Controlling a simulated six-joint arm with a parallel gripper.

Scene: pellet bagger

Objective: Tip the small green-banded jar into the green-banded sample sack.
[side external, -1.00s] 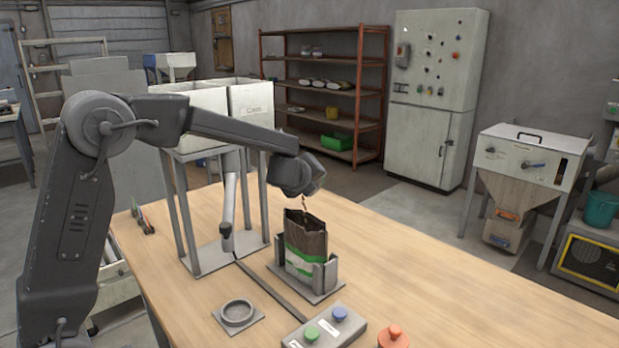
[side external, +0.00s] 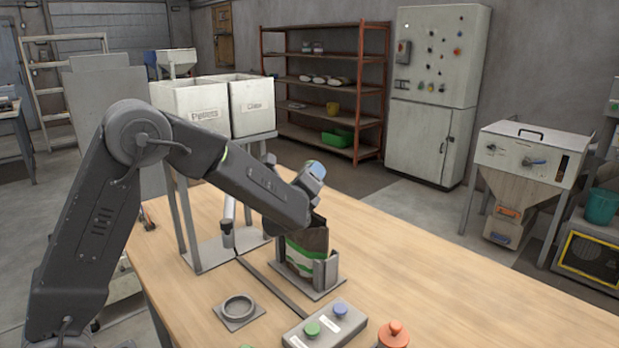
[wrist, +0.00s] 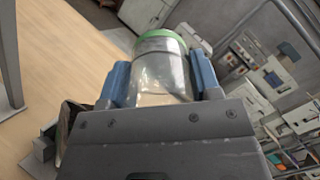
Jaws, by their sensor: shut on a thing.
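My gripper (wrist: 158,82) is shut on the small clear jar (wrist: 160,75), whose green band (wrist: 160,36) shows at the far end between the blue fingers. Something pale shows low in the jar; I cannot tell whether it is contents. In the side view my gripper (side external: 312,170) is just above the brown sample sack (side external: 308,240), and the jar is hard to make out there. The sack has a green and white band, stands open and upright in a grey holder (side external: 325,272), and is partly hidden by my arm. No falling stream shows now.
A control box (side external: 325,325) with green and blue buttons and an orange knob (side external: 393,334) stand at the table's front. An empty-looking round grey holder (side external: 238,308) lies left of them. Two white bins (side external: 200,100) stand on a frame behind my arm. The table's right side is clear.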

